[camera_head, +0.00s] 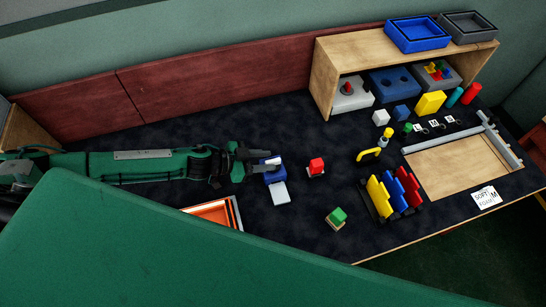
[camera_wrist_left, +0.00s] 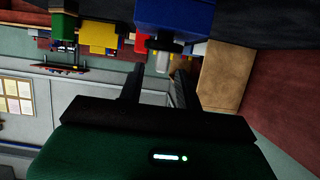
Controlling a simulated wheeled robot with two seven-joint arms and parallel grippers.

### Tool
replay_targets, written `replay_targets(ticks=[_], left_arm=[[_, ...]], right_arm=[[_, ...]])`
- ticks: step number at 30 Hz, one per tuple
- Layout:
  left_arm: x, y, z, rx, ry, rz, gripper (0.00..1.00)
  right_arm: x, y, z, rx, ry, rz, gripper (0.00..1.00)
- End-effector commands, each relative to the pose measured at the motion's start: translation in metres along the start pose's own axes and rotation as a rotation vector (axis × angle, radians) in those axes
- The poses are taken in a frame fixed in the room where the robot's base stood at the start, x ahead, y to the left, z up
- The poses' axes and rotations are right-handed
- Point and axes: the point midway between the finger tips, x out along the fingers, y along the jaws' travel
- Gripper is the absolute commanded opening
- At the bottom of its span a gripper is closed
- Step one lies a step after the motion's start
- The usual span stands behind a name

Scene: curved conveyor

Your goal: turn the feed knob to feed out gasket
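A small blue box (camera_head: 274,177), which looks like the gasket feeder, stands on the dark tabletop, with a white flat piece (camera_head: 280,193) at its front. The blue box also shows at the top of the left wrist view (camera_wrist_left: 175,17). A dark round part with a pale bar, likely the feed knob (camera_wrist_left: 163,62), sticks out from it. My left gripper (camera_head: 266,161) reaches the box from the left. In the left wrist view its two fingers (camera_wrist_left: 158,84) are apart, with the pale bar between their tips and gaps on both sides. My right gripper is not in view.
A red block (camera_head: 316,166) on a small base stands right of the feeder, and a green block (camera_head: 337,215) is nearer the front. An orange tray (camera_head: 213,212) lies below my left arm. A wooden shelf (camera_head: 326,75) stands at the back.

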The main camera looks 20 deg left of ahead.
Motion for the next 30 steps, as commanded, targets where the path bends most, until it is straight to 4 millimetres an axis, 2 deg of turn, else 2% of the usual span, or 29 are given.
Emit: replay_targets(ticks=[3,7,19,24,30], left_arm=[[0.015,0.0,-0.001,-0.001,0.001,0.001,0.35],[0.026,0.0,-0.001,0.001,0.001,0.0,0.35],[0.031,0.0,0.0,0.0,0.0,0.0,0.35],[0.031,0.0,0.0,0.0,0.0,0.0,0.01],[0.031,0.0,0.0,0.001,0.0,0.003,0.0]], right_arm=[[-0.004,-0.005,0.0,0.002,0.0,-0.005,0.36],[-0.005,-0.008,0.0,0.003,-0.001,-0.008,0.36],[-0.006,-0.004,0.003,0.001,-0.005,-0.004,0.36],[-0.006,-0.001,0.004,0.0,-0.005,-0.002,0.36],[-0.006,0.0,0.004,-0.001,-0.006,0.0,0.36]])
